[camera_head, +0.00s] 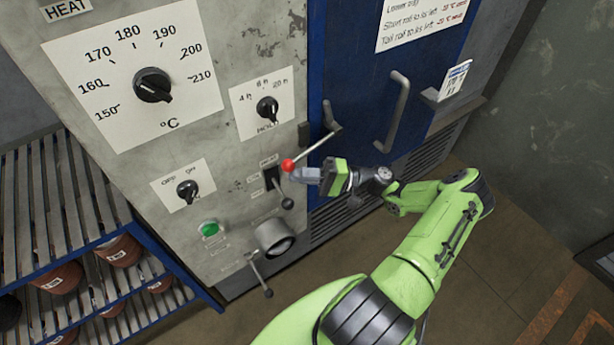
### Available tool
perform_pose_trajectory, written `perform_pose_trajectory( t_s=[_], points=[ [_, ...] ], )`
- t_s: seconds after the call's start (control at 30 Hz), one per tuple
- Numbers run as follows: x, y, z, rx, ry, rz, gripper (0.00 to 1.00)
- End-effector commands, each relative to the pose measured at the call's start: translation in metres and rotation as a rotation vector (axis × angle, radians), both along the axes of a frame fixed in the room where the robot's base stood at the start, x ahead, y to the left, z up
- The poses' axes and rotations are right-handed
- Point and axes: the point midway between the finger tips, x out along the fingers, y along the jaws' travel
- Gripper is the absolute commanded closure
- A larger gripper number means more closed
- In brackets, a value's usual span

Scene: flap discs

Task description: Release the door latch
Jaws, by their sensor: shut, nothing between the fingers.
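The door latch is a metal lever (316,144) with a red ball knob (288,165) at its lower left end. It pivots at the left edge of the blue oven door (352,95) and slants down to the left across the grey panel. My gripper (304,174) is shut and empty, with its fingertips right beside the red knob on its lower right. I cannot tell whether they touch it. The door looks closed, and its grey bar handle (393,112) is upright to the right of the latch.
The grey control panel (225,110) carries a temperature dial (153,86), a hold dial (267,108), an on/off switch (187,190) and a green button (209,229). A slatted rack (60,190) stands left.

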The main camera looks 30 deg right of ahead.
Motion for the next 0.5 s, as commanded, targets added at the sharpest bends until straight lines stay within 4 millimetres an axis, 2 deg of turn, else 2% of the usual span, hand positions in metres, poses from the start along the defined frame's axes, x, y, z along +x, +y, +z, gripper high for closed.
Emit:
perform_pose_trajectory(
  t_s=[0.2,0.5],
  points=[
    [0.0,0.006,0.01,0.086,0.003,0.001,1.0],
    [0.0,0.008,0.016,0.121,0.001,0.0,1.0]
  ],
)
